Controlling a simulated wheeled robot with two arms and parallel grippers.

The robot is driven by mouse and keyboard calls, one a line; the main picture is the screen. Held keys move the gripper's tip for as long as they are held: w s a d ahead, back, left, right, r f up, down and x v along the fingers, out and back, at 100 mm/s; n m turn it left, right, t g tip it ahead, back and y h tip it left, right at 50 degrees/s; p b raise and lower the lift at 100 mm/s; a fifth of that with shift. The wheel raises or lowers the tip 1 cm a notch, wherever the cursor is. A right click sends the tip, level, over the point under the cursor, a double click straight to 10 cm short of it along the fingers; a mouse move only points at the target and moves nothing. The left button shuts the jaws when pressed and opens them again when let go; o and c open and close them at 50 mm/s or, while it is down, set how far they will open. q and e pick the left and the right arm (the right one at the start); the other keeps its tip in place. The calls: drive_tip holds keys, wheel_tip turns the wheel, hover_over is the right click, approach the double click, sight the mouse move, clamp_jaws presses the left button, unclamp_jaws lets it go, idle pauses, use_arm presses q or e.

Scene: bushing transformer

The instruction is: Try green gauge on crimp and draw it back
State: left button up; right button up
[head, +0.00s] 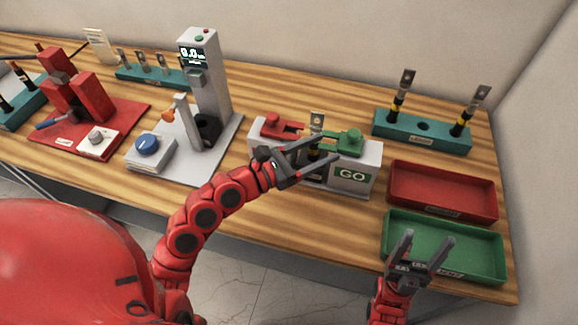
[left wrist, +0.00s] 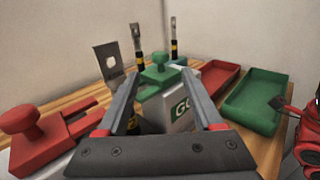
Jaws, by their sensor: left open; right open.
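The green gauge (head: 347,140) sits at the right end of the white gauge stand (head: 350,180), above its GO label. The red gauge (head: 281,125) sits at the left end. A crimped lug (head: 316,122) on a black and yellow cable stands upright between them, partly hidden by my left gripper (head: 328,148). That gripper is open and empty, its fingers pointing right toward the green gauge. In the left wrist view the green gauge (left wrist: 158,72) shows between the fingertips, beyond them, and the lug (left wrist: 109,64) is to the left. My right gripper (head: 424,242) is open above the green tray.
The red tray (head: 440,190) and green tray (head: 480,250) lie at the right. A teal rack (head: 400,132) with two lugged cables stands behind them. A grey tester (head: 206,80), a red press (head: 90,98) and another teal rack (head: 150,75) are at the left.

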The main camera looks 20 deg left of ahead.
use_arm(q)
drive_tip(key=b+v, duration=0.1)
drive_tip(key=v, duration=0.7)
drive_tip(key=shift+d+r, duration=0.1)
drive_tip(key=shift+r, duration=0.05)
